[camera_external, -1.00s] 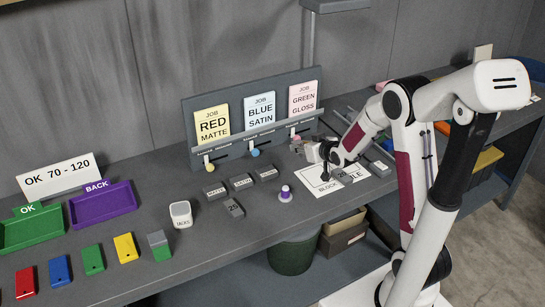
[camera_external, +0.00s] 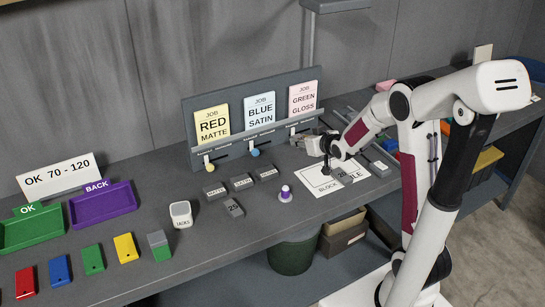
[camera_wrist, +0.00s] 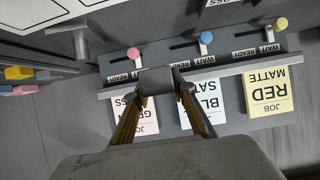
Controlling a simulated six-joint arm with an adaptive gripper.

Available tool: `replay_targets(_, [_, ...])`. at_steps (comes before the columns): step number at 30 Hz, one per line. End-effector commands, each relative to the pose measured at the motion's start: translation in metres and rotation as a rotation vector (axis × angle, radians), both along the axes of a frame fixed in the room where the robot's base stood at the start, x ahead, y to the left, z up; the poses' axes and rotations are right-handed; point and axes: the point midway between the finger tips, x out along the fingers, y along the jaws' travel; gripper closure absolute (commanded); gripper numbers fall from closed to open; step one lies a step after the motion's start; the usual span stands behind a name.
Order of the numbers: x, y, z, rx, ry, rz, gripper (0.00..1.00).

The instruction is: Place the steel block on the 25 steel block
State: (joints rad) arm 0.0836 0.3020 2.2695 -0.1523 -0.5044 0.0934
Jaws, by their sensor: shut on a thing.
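My gripper (camera_external: 324,165) is above the white printed sheet, in front of the job board's right end. In the wrist view its two fingers (camera_wrist: 161,96) are shut on a plain grey steel block (camera_wrist: 158,80). That block is hard to make out in the external view.
The job board (camera_external: 250,115) stands behind, with coloured sliders. The purple tray (camera_external: 102,207) and coloured pieces are farther left.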

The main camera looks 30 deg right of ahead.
Motion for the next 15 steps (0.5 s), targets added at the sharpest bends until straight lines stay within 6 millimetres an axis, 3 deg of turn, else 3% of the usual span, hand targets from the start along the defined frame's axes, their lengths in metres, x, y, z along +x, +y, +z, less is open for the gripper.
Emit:
replay_targets(10, [0.000, 0.006, 0.000, 0.000, -0.011, 0.010, 1.00])
replay_targets(15, [0.001, 0.030, 0.000, 0.001, -0.024, 0.051, 1.00])
